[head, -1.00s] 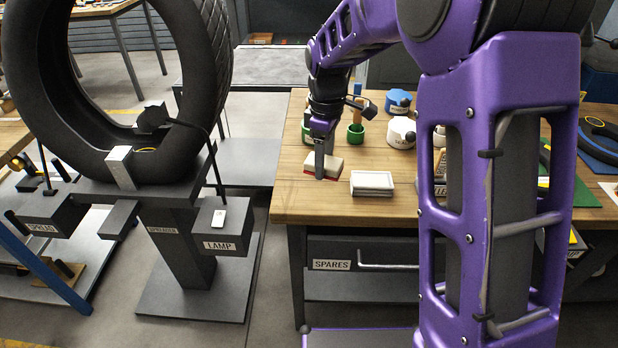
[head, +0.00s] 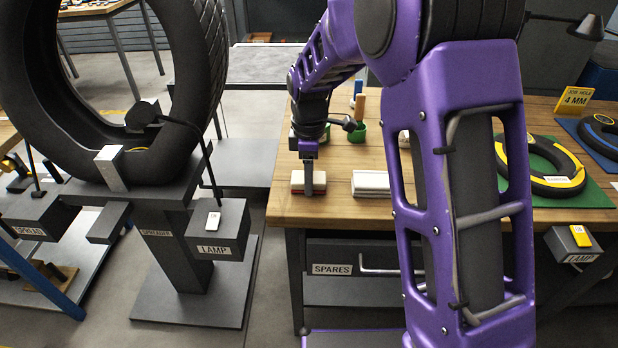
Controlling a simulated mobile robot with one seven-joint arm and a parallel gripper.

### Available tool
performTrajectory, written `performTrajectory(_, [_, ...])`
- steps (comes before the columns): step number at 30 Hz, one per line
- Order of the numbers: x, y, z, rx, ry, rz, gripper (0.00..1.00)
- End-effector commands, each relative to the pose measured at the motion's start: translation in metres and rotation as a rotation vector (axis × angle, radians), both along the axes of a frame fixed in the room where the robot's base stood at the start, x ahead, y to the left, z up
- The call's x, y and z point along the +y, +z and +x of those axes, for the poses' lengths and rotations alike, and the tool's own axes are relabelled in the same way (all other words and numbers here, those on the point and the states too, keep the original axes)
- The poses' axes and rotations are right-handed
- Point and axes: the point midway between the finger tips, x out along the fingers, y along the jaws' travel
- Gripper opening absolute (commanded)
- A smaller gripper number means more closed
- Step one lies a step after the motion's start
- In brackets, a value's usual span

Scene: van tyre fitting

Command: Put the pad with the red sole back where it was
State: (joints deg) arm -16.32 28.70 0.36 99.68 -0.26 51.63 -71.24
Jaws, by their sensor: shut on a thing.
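The pad with the red sole (head: 297,182) is a small pale block with a thin red line low on its side, near the left front of the wooden bench. My gripper (head: 308,188) points down at it and is shut on it; the finger in front hides its middle. The pad looks level and at or just over the bench top; I cannot tell if it touches. A second pad, white (head: 371,183), lies to its right, apart from it with bare wood between.
Green cups (head: 357,132) stand behind the pads. A yellow-and-black ring (head: 550,184) lies on a green mat at right. The bench front (head: 332,221) is close before the pads, above the SPARES drawer (head: 332,269). A big tyre (head: 185,150) stands on the spreader at left.

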Motion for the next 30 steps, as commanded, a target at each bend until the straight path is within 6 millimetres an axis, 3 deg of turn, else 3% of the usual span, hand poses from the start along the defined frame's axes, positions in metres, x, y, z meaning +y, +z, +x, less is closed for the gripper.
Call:
performTrajectory(11, [0.000, -0.006, 0.000, 0.000, 0.000, 0.000, 0.16])
performTrajectory(12, [0.000, -0.005, 0.000, 0.000, 0.000, 0.001, 0.66])
performTrajectory(16, [0.000, -0.005, 0.000, 0.000, 0.000, 0.001, 0.89])
performTrajectory(25, [0.000, -0.003, 0.000, -0.001, 0.000, 0.001, 0.91])
performTrajectory(30, [0.000, 0.014, 0.001, -0.004, 0.000, 0.002, 0.91])
